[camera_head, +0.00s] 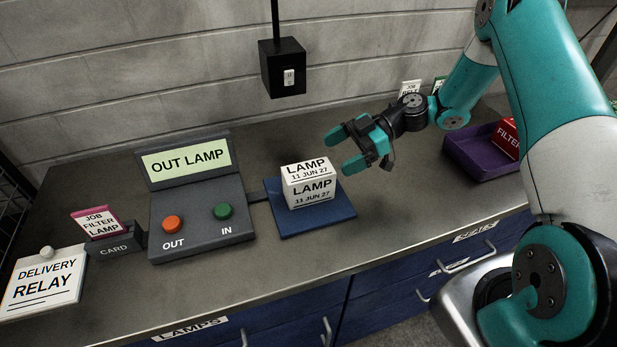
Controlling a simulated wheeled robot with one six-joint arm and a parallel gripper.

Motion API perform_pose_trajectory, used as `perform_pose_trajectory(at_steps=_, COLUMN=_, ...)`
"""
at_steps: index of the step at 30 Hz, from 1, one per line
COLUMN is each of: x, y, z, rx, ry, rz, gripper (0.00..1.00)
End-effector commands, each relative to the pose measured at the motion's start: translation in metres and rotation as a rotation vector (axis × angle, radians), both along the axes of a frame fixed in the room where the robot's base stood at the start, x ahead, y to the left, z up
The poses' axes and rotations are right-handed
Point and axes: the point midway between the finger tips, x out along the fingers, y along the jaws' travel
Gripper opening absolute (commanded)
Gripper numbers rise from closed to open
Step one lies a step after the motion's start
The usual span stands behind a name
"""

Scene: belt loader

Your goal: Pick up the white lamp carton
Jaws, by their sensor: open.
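The white lamp carton (312,187) stands upright on a blue mat (285,226) on the counter, marked "LAMP 11 JUN 27" on its top and front. My gripper (339,151) is open and empty. Its teal fingers point left, and in the picture they lie just above and to the right of the carton. I cannot tell the exact height of the fingers over the counter. They do not appear to touch the carton.
A console (196,199) reading "OUT LAMP" has a red OUT button (173,224) and a green IN button (222,211). A card holder (117,246) and a "DELIVERY RELAY" sign (44,283) stand left. A purple tray (474,166) holds a red filter carton (507,138). A black box (283,67) hangs above.

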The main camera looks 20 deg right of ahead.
Motion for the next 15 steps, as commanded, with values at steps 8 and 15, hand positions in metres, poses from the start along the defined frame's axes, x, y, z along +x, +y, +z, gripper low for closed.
perform_pose_trajectory(at_steps=8, x=-0.001, y=0.022, z=-0.006, rx=0.000, ry=0.003, rz=0.003, gripper=0.94)
perform_pose_trajectory(at_steps=15, x=-0.001, y=0.054, z=-0.021, rx=-0.001, ry=0.002, rz=0.002, gripper=0.94)
